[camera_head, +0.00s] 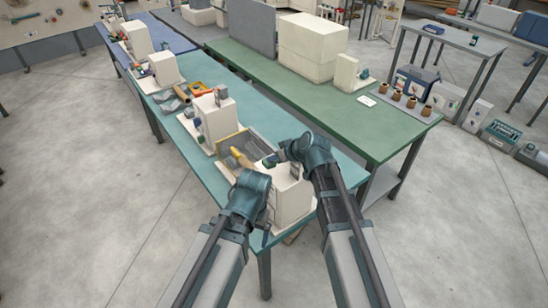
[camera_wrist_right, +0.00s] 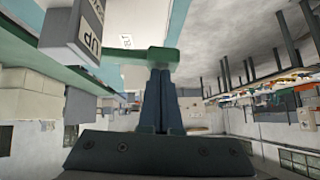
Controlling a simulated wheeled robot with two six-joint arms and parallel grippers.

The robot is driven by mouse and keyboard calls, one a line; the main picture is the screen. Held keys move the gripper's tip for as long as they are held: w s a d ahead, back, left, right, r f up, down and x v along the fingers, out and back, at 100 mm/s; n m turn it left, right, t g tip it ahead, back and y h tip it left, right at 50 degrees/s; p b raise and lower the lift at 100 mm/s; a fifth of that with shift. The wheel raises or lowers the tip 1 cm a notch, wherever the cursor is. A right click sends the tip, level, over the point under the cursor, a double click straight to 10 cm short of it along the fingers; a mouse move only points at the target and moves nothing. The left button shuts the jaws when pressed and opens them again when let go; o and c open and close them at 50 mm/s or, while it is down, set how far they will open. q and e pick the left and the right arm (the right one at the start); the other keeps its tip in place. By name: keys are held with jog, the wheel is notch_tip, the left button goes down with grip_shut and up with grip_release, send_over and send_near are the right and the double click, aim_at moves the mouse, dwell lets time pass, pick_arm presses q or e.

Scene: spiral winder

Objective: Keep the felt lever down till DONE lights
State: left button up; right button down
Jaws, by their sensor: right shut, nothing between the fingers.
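The cream winder (camera_head: 288,200) stands at the near end of the teal bench. Its sign box (camera_head: 295,171) is on top; in the right wrist view the sign box (camera_wrist_right: 88,28) shows letters that seem to read UP, turned over. A green lever (camera_wrist_right: 150,56) reaches out beside the sign box. My right gripper (camera_wrist_right: 160,72) is shut and empty, its fingertips at the lever's end, seemingly touching it. Whether the lever is pressed down I cannot tell. My left gripper (camera_head: 268,222) is by the winder's near left side; its fingers are too small to read. No lit DONE shows.
Another cream machine (camera_head: 215,118) stands farther along the teal bench. A green bench (camera_head: 300,95) runs alongside, with brown spools (camera_head: 411,102) at its right end.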

aim_at(271, 165)
jog(key=f, duration=0.1)
jog(key=f+b, duration=0.1)
jog(key=h+b, duration=0.1)
jog(key=shift+s+a+f+n+t, duration=0.35)
jog(key=shift+s+f+n+t, duration=0.05)
jog(key=shift+a+f+b, duration=0.1)
jog(key=shift+f+b, duration=0.4)
jog(key=shift+b, duration=0.1)
jog(key=shift+s, duration=0.1)
dwell(0.3)
jog(key=shift+r+p, duration=0.5)
jog(key=shift+p, duration=0.1)
jog(key=a+r+p+v, duration=0.1)
jog(key=a+p+v, duration=0.1)
jog(key=p+v, duration=0.8)
notch_tip(271, 165, up, 2)
jog(key=shift+s+d+r, duration=0.1)
jog(key=shift+s+d, duration=0.2)
jog(key=shift+d, duration=0.2)
